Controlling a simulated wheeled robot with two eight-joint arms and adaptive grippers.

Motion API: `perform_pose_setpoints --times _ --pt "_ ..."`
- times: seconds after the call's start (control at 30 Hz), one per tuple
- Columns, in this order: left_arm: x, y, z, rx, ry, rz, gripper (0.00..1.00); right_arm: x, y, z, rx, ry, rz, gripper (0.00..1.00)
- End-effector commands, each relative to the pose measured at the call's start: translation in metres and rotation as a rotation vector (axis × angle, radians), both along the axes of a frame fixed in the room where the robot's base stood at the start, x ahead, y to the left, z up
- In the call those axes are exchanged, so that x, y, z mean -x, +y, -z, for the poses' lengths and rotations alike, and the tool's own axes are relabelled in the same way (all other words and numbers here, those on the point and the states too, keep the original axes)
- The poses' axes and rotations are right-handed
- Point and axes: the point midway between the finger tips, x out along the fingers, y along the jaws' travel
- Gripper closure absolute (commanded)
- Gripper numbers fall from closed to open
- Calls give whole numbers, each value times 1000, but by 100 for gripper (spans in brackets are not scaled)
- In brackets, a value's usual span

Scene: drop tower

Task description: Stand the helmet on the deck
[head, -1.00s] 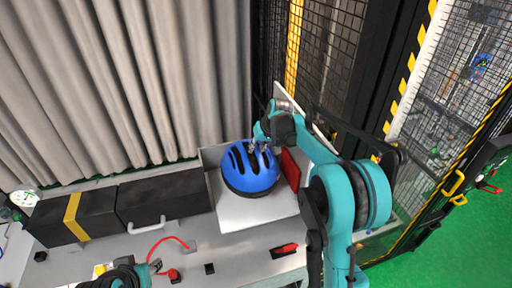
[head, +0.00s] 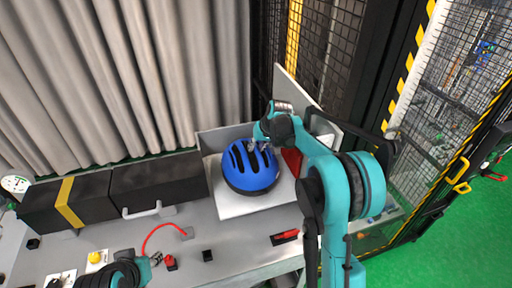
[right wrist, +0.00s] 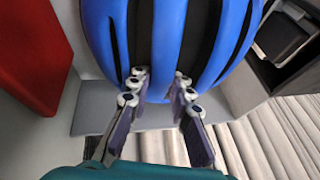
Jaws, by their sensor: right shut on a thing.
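The blue helmet (head: 250,168), with dark vent slots, is over a pale grey deck with a raised back wall (head: 226,137) in the head view. Whether its underside touches the deck is hidden. My right gripper (head: 262,144) is at the helmet's upper far side. In the right wrist view its fingers (right wrist: 160,92) are shut on a rib of the helmet (right wrist: 172,35), beside the dark slots. My left gripper (head: 154,260) is low at the left, over the bench and away from the helmet; its finger opening is too small to tell.
Black boxes (head: 158,184) stand left of the deck. A red panel (head: 292,160) and an upright pale panel (head: 290,92) are close to my right arm. A red-handled item (head: 286,236) and a red cable (head: 158,232) lie in front. A mesh fence (head: 452,100) is at right.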

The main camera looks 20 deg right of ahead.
Motion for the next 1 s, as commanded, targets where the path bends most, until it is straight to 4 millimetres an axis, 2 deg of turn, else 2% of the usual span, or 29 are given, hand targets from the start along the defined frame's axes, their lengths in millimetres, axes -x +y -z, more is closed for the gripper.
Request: perform_pose_setpoints --times 0.13,0.43,0.47,0.53,0.57,0.87,1.0 --pt "0 0 7 0 0 0 60 0 0 9 0 0 0 100" --pt "0 0 7 0 0 0 60 0 0 9 0 0 0 100" --pt "0 0 7 0 0 0 60 0 0 9 0 0 0 78" --pt "0 0 7 0 0 0 60 0 0 9 0 0 0 59" --pt "0 0 7 0 0 0 60 0 0 9 0 0 0 56" --pt "0 0 7 0 0 0 60 0 0 9 0 0 0 56" --pt "0 0 7 0 0 0 60 4 -2 1 0 0 0 56"
